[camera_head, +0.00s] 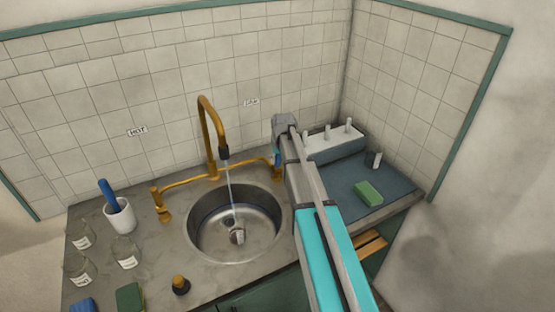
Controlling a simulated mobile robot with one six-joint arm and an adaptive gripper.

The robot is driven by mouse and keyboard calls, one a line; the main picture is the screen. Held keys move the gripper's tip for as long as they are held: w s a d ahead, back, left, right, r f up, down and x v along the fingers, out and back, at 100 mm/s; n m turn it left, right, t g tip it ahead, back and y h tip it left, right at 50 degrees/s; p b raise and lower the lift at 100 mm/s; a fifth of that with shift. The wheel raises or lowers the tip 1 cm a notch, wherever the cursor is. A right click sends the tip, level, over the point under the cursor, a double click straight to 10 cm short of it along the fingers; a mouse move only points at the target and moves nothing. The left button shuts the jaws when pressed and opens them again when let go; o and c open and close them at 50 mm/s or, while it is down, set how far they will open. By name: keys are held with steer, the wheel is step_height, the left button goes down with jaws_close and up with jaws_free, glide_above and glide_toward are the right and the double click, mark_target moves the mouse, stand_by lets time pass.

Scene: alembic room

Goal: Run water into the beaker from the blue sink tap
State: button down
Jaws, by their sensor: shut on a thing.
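A brass tap (207,115) with a tall curved spout stands behind the round steel sink (195,225). A thin stream of water (231,190) falls from its dark tip into the basin. At the right end of the brass pipe is the blue tap handle (277,160). My gripper (278,151) is at this handle and shut on it, largely hidden by my own arm. A small greyish object (238,236) sits at the basin's bottom under the stream; I cannot tell whether it is the drain or a beaker. Labelled clear glass vessels, including one glass vessel (125,254), stand on the left counter.
A white cup (120,216) holds a blue-handled tool. A green sponge (368,192) lies on the blue-grey draining surface (345,185), near a pegged rack (335,145). A dark-based brass knob (180,284) stands in front of the sink.

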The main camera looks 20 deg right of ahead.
steer(key=shift+c, duration=2.2)
jaws_free()
steer(key=shift+s, duration=0.1)
